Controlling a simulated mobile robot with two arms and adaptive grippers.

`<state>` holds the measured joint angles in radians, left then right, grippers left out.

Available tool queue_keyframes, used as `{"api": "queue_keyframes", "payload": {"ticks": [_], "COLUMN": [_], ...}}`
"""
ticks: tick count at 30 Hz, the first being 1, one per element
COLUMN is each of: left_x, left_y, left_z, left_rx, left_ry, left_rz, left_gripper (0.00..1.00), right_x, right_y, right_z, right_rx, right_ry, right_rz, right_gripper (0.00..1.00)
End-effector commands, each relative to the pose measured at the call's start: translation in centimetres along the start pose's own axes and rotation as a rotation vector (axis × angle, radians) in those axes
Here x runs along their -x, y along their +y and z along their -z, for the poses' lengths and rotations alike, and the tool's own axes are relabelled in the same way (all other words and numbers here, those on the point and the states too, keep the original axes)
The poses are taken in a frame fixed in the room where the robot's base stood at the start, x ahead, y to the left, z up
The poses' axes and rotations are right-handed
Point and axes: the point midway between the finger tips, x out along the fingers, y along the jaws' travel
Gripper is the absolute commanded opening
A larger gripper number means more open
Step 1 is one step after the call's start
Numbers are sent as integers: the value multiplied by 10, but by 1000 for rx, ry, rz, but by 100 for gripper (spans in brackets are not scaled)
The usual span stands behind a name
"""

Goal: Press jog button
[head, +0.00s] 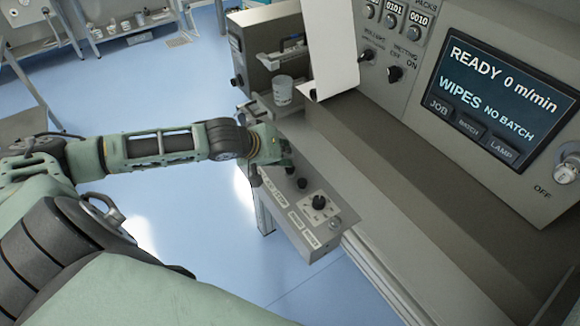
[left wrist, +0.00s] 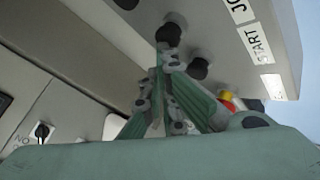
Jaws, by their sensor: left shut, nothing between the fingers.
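My left gripper (head: 284,157) is shut and empty at the far end of the small control panel (head: 313,240). In the left wrist view its closed fingertips (left wrist: 167,58) are just below a round black button (left wrist: 168,32), which lines up with a partly cut-off label starting "JO". Whether the fingertips touch that button I cannot tell. Another black button (left wrist: 198,69) sits beside it, near the START label (left wrist: 259,43). In the head view the gripper covers part of the panel's far end, and the small labels are hard to read. My right gripper is not in view.
A black rotary knob (head: 319,202) stands at the panel's near end. A white cup (head: 282,90) stands behind the gripper. The machine's screen (head: 503,95) reads READY, 0 m/min. A red and yellow part (left wrist: 228,101) shows behind the fingers. Open blue floor lies left.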

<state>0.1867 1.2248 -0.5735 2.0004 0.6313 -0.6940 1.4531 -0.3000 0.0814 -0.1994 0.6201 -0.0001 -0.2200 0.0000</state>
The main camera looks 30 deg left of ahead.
Motion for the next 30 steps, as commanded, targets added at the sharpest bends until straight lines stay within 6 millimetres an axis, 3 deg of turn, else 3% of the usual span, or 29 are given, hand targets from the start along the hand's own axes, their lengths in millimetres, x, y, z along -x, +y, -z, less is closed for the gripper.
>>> {"api": "queue_keyframes", "payload": {"ticks": [30], "left_x": [-2], "left_y": [-2], "left_z": [-2], "left_rx": [1], "left_ry": [-1], "left_rz": [0], "left_gripper": [0], "right_x": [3], "right_y": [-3], "right_z": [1], "right_rx": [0], "right_ry": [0], "right_rz": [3], "right_gripper": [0]}}
